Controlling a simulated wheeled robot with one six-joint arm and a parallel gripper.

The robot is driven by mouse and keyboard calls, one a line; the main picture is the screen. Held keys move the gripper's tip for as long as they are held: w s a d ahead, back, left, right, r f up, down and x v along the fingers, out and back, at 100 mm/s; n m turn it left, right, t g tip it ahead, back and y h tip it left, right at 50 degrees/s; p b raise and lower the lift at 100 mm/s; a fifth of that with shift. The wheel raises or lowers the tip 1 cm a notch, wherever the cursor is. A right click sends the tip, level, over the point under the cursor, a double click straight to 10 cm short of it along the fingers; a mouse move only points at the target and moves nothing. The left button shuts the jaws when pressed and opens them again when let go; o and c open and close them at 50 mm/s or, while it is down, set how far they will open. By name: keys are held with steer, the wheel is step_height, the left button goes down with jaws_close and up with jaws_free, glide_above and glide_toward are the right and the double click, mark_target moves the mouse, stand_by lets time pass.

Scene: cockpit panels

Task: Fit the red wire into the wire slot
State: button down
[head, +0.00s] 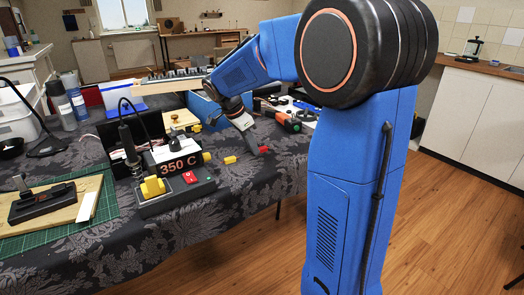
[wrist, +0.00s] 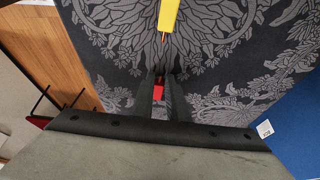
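My gripper (head: 258,143) reaches down over the dark patterned tablecloth, right of the soldering station. In the wrist view its two dark fingers (wrist: 159,84) are close together with the red wire (wrist: 158,92) between them, filling the gap. Only a short red part shows; the fingers hide the rest. In the head view the red wire (head: 263,150) shows at the fingertips, close to the cloth. A yellow piece with a bare copper tip (wrist: 168,15) lies ahead of the fingers in the wrist view. I cannot make out the wire slot in either view.
The soldering station (head: 178,188), marked 350 C, stands left of my gripper. A small yellow piece (head: 230,160) lies between them. A green cutting mat (head: 105,205) with a wooden board is at the far left. Tools and a blue box lie behind. The front cloth is clear.

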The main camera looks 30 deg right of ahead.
steer(key=shift+r, duration=0.1)
step_height(320, 180, up, 10)
stand_by(0.7)
